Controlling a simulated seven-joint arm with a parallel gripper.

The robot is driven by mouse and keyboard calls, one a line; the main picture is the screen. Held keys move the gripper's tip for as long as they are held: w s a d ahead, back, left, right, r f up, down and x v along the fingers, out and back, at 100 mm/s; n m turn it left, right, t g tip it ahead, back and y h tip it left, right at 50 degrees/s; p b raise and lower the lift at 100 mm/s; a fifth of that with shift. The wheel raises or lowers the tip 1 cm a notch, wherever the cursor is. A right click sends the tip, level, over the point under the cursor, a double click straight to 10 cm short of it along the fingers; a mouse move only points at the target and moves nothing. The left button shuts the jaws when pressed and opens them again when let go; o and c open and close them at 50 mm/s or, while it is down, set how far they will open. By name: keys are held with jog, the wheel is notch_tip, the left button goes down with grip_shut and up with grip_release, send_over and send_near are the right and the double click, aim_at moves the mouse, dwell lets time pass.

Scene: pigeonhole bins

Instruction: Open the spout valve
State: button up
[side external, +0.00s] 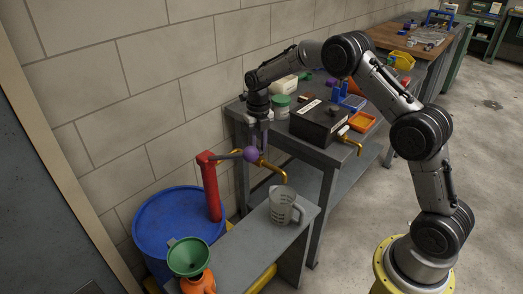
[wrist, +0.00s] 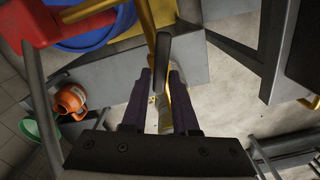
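The brass spout (side external: 274,170) runs from the red pump post (side external: 211,185) and curves down towards the clear measuring jug (side external: 283,203). In the wrist view, the yellow spout pipe (wrist: 144,28) passes under a dark grey lever (wrist: 163,62), which looks like the valve handle. The lever is not distinguishable in the side view.
The post stands at a blue drum (side external: 165,222). A grey bench (side external: 252,238) carries the jug. A green funnel (side external: 188,256) and an orange container (side external: 198,281) are at its near end. A table behind holds a black box (side external: 318,122), an orange tray (side external: 360,121) and other items.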

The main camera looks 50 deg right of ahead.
jog(key=shift+o, duration=0.7)
jog(key=shift+r, duration=0.1)
jog(key=shift+r, duration=1)
jog(key=shift+m, duration=0.3)
jog(key=shift+f, duration=0.15)
jog(key=shift+f, duration=0.95)
